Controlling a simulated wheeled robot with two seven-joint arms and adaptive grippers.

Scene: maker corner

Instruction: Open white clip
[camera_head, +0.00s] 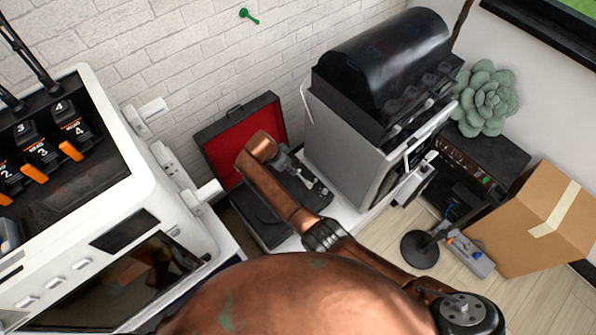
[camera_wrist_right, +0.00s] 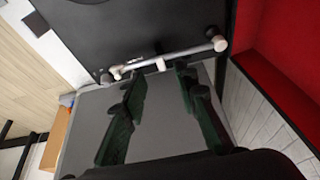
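A black record player (camera_head: 262,230) stands with its red-lined lid open. In the right wrist view its pale rod-shaped arm (camera_wrist_right: 190,51) lies across the black deck (camera_wrist_right: 120,25). A small white piece (camera_wrist_right: 160,64) sits at the rod, between my fingertips' directions; it looks like the white clip, but it is too small to tell its state. My right gripper (camera_head: 312,184) is over the player's right side. In the wrist view its dark green fingers (camera_wrist_right: 160,78) are apart and empty, with tips close to the rod. My left gripper is out of view.
A grey machine with a dark hood (camera_head: 385,60) stands close to the right of the player. A white machine (camera_head: 150,190) with white side fittings (camera_head: 170,160) stands at left. A cardboard box (camera_head: 545,215) and black stand (camera_head: 420,250) are on the right.

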